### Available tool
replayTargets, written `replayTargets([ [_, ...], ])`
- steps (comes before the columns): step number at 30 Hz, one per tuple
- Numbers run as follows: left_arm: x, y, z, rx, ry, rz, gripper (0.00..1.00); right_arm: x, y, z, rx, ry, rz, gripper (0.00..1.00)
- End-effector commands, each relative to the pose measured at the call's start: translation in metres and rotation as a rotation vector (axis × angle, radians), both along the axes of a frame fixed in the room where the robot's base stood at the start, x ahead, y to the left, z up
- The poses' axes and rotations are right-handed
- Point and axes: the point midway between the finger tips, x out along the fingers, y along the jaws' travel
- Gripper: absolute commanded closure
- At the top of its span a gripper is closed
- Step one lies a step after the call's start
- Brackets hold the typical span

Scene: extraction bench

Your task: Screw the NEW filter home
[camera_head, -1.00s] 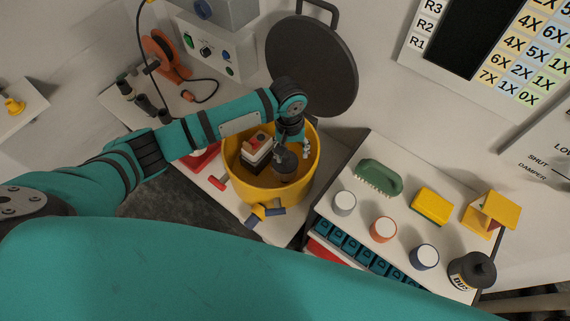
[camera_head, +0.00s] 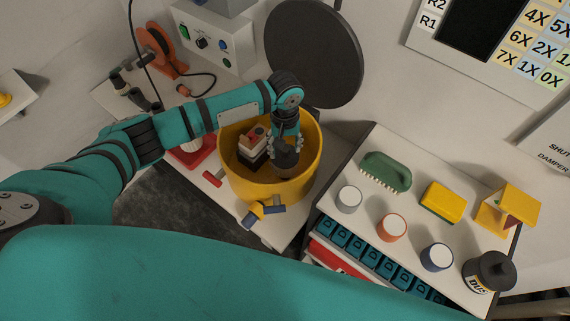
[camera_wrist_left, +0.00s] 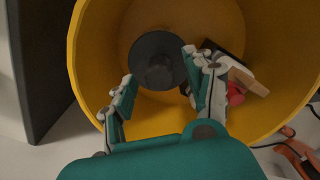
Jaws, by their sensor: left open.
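My left gripper (camera_head: 286,143) reaches down into a yellow bucket (camera_head: 238,184). Its fingers are apart, above and beside a dark round-topped object (camera_head: 286,163) inside the bucket. In the left wrist view the gripper (camera_wrist_left: 159,68) is open, and the dark disc-shaped top (camera_wrist_left: 157,62) lies beyond and between its fingertips; contact cannot be told. A block with a red part (camera_head: 255,140) lies in the bucket beside it. Three short canisters, grey (camera_head: 348,199), orange (camera_head: 391,228) and blue (camera_head: 436,257), stand on the right shelf. I cannot tell which thing is the new filter. My right gripper is not in view.
A large dark round lid (camera_head: 315,52) stands open behind the bucket. A green brush (camera_head: 386,171), a yellow sponge (camera_head: 442,202) and a dark-lidded jar (camera_head: 489,271) share the right shelf. A control box (camera_head: 213,40) and an orange reel (camera_head: 160,50) are at the back left.

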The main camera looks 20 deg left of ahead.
Motion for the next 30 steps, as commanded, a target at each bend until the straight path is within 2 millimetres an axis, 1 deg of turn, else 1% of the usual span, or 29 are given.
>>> replayTargets([
  [1,0.000,0.000,-0.007,0.000,0.001,0.001,0.46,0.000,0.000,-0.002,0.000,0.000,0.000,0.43],
  [3,0.000,0.000,-0.013,0.000,0.000,0.001,0.46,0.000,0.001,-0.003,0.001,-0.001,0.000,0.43],
  [6,0.000,-0.001,-0.017,-0.001,0.000,0.001,0.46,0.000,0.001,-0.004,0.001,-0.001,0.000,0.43],
  [15,0.001,-0.001,-0.018,-0.001,-0.001,0.000,0.46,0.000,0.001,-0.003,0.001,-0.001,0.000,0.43],
  [17,0.000,-0.001,-0.016,-0.001,0.000,0.017,0.46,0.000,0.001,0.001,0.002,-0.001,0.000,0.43],
  [20,-0.001,-0.001,-0.010,-0.001,0.005,0.119,0.46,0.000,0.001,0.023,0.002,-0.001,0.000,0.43],
  [21,-0.001,-0.002,-0.007,-0.002,0.005,0.186,0.46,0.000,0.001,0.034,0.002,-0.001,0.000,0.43],
  [23,-0.002,-0.002,-0.006,-0.002,0.006,0.296,0.46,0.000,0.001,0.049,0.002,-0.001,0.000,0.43],
  [29,-0.003,-0.003,-0.007,-0.001,0.009,0.706,0.46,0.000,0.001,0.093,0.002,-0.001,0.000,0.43],
  [30,-0.003,-0.003,-0.007,0.000,0.009,0.801,0.46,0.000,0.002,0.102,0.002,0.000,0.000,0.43],
])
